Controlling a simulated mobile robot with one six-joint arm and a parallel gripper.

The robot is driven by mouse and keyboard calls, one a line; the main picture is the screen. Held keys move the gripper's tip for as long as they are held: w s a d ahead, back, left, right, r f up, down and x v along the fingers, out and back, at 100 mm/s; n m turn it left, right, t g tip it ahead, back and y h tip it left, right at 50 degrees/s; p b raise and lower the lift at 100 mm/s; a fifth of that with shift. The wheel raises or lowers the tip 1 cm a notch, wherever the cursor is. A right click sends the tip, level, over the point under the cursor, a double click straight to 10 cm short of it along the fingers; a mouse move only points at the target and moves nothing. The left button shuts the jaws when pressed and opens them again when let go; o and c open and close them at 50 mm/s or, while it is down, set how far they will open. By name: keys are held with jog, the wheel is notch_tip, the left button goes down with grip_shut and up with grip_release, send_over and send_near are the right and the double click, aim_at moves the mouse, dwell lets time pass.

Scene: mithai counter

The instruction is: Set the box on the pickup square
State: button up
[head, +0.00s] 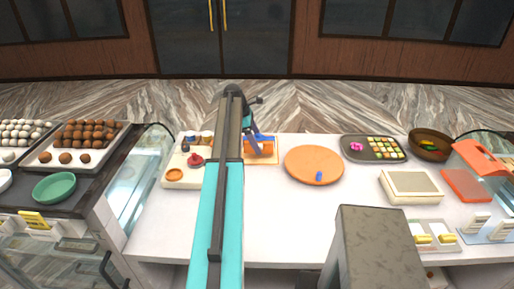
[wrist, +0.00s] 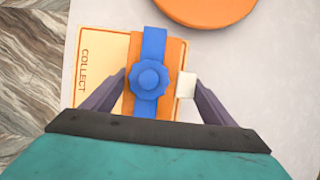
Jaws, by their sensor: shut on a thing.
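The box (wrist: 174,58) is orange with a blue ribbon and a blue rosette on top, and a white tag on its right side. My gripper (wrist: 158,88) is shut on it, one finger on each side. The box is over the right part of the cream pickup square (wrist: 98,52), which has an orange border and the word COLLECT. I cannot tell whether the box touches the square. In the head view my arm partly hides the box (head: 266,146) and the pickup square (head: 262,160).
A round orange board (head: 314,163) with a small blue item lies right of the square. A tray with small items (head: 190,181) is on the left. A dark sweets tray (head: 352,156), a bowl (head: 430,153) and a scale (head: 410,187) stand farther right. The front counter is mostly clear.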

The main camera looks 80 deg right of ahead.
jog(key=shift+f, duration=0.1)
jog(key=shift+f+p, duration=1.15)
jog(key=shift+f, duration=0.45)
jog(key=shift+f, duration=0.1)
jog(key=o, duration=1.1)
jog(key=shift+r, duration=0.2)
jog(key=shift+b+v, duration=2.65)
jog(key=shift+v, duration=3.25)
